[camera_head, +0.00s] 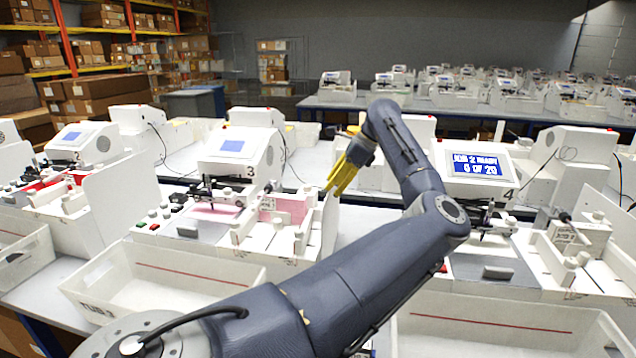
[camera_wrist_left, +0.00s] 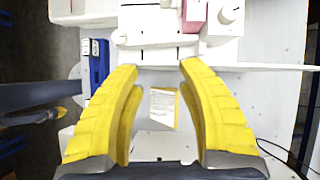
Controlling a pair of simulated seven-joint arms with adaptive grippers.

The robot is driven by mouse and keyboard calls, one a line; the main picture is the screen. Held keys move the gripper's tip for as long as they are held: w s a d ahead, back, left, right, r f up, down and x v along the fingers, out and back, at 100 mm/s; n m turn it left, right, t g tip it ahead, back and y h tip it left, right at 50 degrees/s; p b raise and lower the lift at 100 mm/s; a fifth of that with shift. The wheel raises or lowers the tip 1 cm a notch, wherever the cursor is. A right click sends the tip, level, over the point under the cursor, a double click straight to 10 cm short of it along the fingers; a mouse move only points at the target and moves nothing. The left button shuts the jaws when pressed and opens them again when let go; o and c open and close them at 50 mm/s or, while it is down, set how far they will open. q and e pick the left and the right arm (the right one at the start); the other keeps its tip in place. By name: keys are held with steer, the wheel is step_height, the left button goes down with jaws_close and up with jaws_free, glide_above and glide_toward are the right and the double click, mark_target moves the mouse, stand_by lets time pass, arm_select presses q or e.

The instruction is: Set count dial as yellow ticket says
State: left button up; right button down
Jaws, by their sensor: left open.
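My left gripper (camera_head: 342,176) hangs between station 3 and station 4 with its yellow fingers apart and nothing between them. In the left wrist view the open fingers (camera_wrist_left: 160,66) frame a white sheet with a yellow edge (camera_wrist_left: 162,108), which looks like the yellow ticket; its print is too small to read. A white round knob (camera_wrist_left: 229,14) on a white machine shows beyond the right fingertip, and a smaller white knob (camera_wrist_left: 118,37) is beyond the left one. I cannot tell which is the count dial. A dark arm part with a yellow tip (camera_wrist_left: 61,112), perhaps my right gripper, shows at the left.
Station 4's blue screen (camera_head: 478,165) seems to read "JOB 2 READY" with a count of 20. Station 3 (camera_head: 240,147) holds a pink sheet (camera_head: 283,208). White bins (camera_head: 150,275) stand along the front. My left arm crosses in front of the bench between the stations.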

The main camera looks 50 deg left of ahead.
arm_select(q)
steer(key=shift+g, duration=0.5)
steer(key=shift+s+a+r, duration=0.15)
steer(key=shift+s+a, duration=0.6)
steer(key=shift+a, duration=0.05)
steer(key=shift+s+a+r, duration=0.1)
steer(key=shift+s+a, duration=0.6)
steer(key=shift+a, duration=0.1)
